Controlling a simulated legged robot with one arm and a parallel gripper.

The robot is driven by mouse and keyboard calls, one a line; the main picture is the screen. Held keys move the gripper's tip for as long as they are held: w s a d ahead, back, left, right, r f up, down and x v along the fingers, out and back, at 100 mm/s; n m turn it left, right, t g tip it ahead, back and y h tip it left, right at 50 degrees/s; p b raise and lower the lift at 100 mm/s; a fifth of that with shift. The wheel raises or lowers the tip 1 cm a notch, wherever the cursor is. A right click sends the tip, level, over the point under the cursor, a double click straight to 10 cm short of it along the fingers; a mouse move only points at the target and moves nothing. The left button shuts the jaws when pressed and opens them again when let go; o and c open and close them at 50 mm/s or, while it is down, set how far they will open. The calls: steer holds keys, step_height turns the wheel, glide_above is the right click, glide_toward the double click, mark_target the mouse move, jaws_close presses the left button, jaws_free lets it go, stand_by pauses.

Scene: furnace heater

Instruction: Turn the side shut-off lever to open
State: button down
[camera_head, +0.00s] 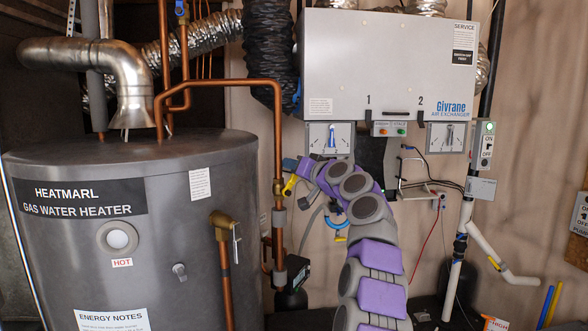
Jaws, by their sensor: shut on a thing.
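A yellow lever (290,184) sits beside the vertical copper pipe (278,140) to the right of the grey water heater (130,245). A brass fitting shows on the pipe at the lever's left end. My gripper (296,178) reaches in from the right and is shut on the yellow lever. The lever slants, with its lower end toward the left. The jaws hide part of the lever, and its exact grip point is small and hard to see.
A white air exchanger box (385,70) hangs above my arm, with dial panels (329,138) below it. A brass relief valve (222,222) projects from the heater. Loose cables (422,160) and white pipes (462,235) stand at the right.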

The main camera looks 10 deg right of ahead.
steer(key=c, duration=1.2)
jaws_free()
steer(key=shift+f, duration=0.25)
steer(key=shift+o, duration=1)
steer(key=shift+w+d, duration=0.15)
steer(key=shift+r, duration=0.25)
steer(key=shift+f, duration=0.15)
